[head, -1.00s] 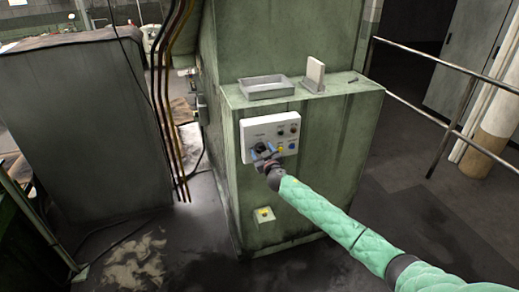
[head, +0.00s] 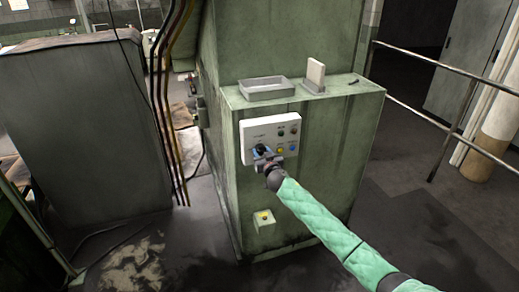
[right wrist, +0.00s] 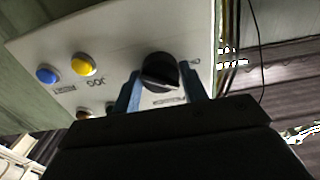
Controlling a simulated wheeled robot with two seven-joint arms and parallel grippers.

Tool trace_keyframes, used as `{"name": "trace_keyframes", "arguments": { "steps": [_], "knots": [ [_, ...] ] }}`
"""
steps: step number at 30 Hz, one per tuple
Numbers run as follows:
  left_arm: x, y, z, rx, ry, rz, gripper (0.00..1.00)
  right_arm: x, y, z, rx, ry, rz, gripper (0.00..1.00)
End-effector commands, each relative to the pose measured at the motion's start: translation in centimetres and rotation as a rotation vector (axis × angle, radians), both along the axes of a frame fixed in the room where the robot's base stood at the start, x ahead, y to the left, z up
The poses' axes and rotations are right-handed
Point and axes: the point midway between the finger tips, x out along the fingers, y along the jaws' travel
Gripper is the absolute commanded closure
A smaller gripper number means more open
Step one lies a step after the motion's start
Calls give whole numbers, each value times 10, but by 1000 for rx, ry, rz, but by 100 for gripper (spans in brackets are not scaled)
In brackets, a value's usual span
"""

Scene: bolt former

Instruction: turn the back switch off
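The switch is a black rotary knob (right wrist: 160,72) on a pale control panel (head: 284,132) at the front of the green machine; it also shows small in the head view (head: 260,148). My right gripper (head: 265,153) is at the panel. In the right wrist view its two blue fingers (right wrist: 164,82) stand apart, one on each side of the knob, and partly overlap the panel. Whether they touch the knob is unclear. My left gripper is out of view.
Blue and yellow buttons (right wrist: 84,64) sit beside the knob. A yellow button box (head: 264,217) is lower on the machine. A grey tray (head: 265,98) and a holder with a white block (head: 315,73) stand on its top. A metal railing (head: 446,140) runs at right.

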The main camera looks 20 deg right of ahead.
Motion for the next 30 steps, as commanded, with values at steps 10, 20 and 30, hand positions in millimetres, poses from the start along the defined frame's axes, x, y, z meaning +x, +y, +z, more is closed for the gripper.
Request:
{"name": "trace_keyframes", "arguments": {
  "steps": [10, 20, 30],
  "knots": [
    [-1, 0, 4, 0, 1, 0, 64, 0, -1, 1, -170, -6, -1, 94],
    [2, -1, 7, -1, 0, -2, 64, 0, 0, 0, -382, -13, 0, 94],
    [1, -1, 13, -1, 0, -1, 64, 0, 0, -1, -664, -22, 1, 94]
  ]
}}
